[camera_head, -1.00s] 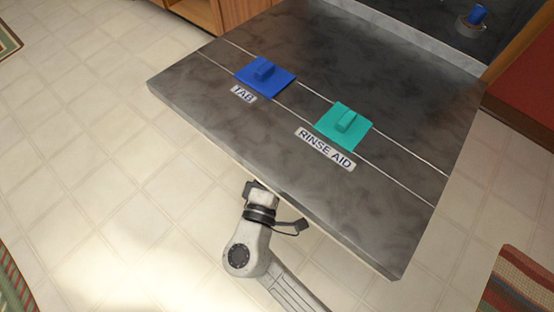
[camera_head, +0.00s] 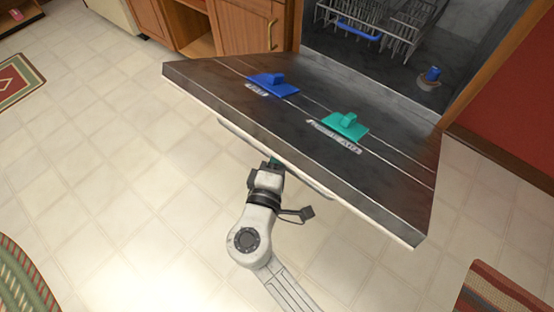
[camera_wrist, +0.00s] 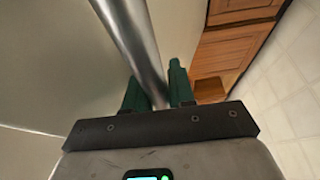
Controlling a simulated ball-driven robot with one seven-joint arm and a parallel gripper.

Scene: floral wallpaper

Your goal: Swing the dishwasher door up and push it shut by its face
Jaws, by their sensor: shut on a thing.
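The dishwasher door (camera_head: 240,100) is partly open, its dark inner side tilted up, with a blue tab lid (camera_head: 272,85) and a teal rinse-aid lid (camera_head: 345,126) on it. My gripper (camera_head: 272,163) is at the door's outer free edge. In the wrist view, the green fingers of my gripper (camera_wrist: 155,92) are shut around a round metal handle bar (camera_wrist: 136,45). The pale outer face of the door (camera_wrist: 50,70) shows to the left of the bar. The fingertips are largely hidden under the door in the head view.
The dishwasher opening with a dish rack (camera_head: 385,30) and a blue-topped part (camera_head: 431,75) lies behind the door. Wooden cabinets (camera_head: 245,25) stand to its left. Striped rugs lie at lower left (camera_head: 20,285) and lower right (camera_head: 490,290). Tiled floor (camera_head: 110,170) is clear at left.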

